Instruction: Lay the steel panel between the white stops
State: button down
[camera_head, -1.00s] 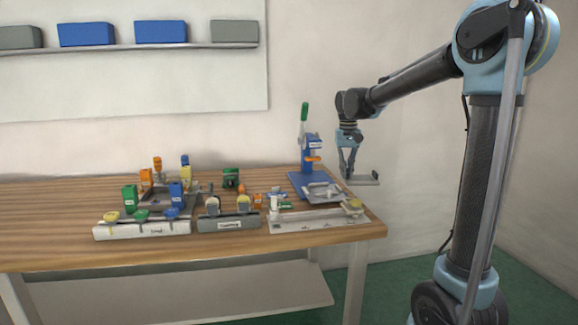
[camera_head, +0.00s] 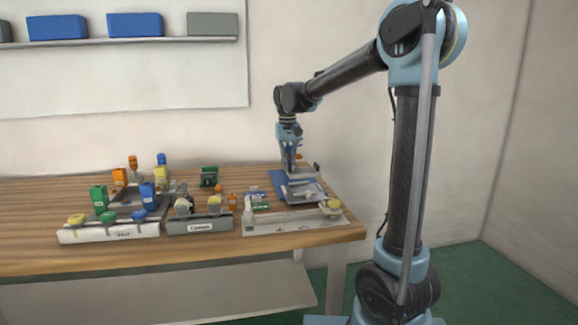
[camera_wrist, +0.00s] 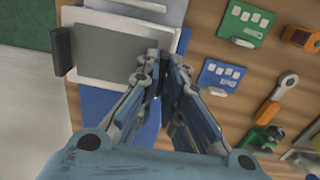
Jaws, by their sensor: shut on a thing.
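My gripper (camera_head: 291,166) is shut on the edge of a flat grey steel panel (camera_wrist: 110,52), seen closely in the wrist view. The panel lies roughly level, with a dark upright block (camera_wrist: 62,52) at its far end; this block shows at the right in the head view (camera_head: 317,168). The panel is over the blue base (camera_head: 280,180) at the right rear of the bench, close above a grey tray (camera_head: 303,191) with pale bars. I cannot tell whether it touches anything. I cannot clearly make out which pale pieces are the white stops.
Green and blue cards (camera_wrist: 245,22) and an orange-handled tool (camera_wrist: 270,108) lie nearby. Racks with coloured blocks (camera_head: 110,233) fill the left.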

aim_at(288, 175)
jog(key=shift+f, duration=0.1)
jog(key=shift+s+f, duration=0.1)
jog(key=shift+f, duration=2.25)
jog(key=shift+s, duration=0.1)
jog(key=shift+f, duration=0.75)
dwell(0.6)
jog(key=c, duration=1.4)
grip_release()
jog(key=shift+r, duration=0.15)
